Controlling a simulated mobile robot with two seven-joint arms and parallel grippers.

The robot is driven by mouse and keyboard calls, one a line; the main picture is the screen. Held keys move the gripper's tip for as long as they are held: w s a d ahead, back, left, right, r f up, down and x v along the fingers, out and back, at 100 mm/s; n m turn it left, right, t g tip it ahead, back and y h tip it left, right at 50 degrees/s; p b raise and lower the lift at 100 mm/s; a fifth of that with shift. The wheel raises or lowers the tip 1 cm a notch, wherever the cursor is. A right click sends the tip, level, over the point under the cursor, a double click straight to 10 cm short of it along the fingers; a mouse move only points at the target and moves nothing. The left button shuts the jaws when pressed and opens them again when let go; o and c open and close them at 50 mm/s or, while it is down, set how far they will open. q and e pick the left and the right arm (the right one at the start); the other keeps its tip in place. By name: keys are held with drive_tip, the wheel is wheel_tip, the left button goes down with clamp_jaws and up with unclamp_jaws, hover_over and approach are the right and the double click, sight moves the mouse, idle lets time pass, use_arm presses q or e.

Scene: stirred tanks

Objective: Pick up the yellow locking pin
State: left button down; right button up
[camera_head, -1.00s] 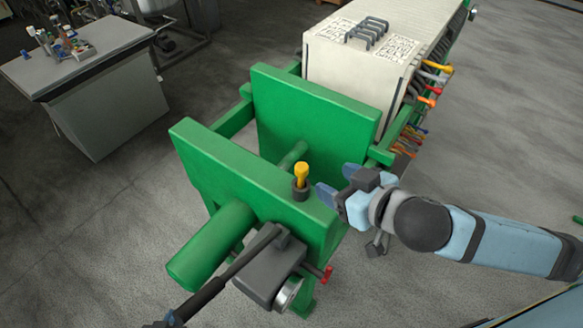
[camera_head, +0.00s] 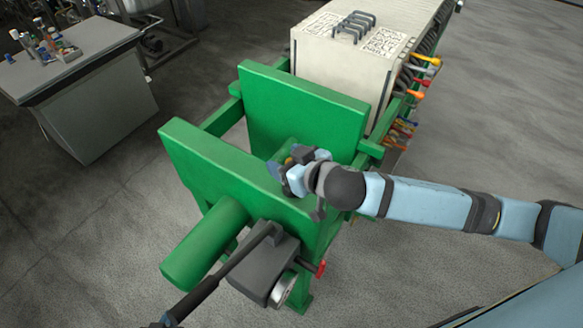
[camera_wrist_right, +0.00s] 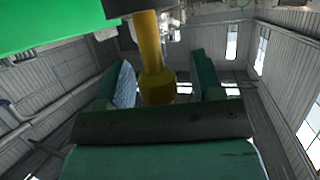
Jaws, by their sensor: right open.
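The yellow locking pin (camera_wrist_right: 152,55) shows in the right wrist view, with its wider head between the two fingers of my right gripper (camera_wrist_right: 162,82). The fingers are open, with a visible gap on the right side of the pin. The pin's other end goes into a dark collar (camera_wrist_right: 127,9) beside a green plate. In the head view my right gripper (camera_head: 284,168) is over the top edge of the near green plate (camera_head: 215,160) and hides nearly all of the pin and collar. My left gripper is not in view.
A second green plate (camera_head: 300,110) stands behind, with a pale plate stack (camera_head: 340,70) beyond it. A green cylinder (camera_head: 205,243) and a dark box (camera_head: 268,268) with a long black bar project from the near plate. A side table (camera_head: 85,75) with small items is at upper left.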

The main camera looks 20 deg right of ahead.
drive_tip(key=shift+w, duration=0.15)
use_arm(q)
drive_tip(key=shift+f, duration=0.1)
use_arm(e)
drive_tip(key=c, duration=1)
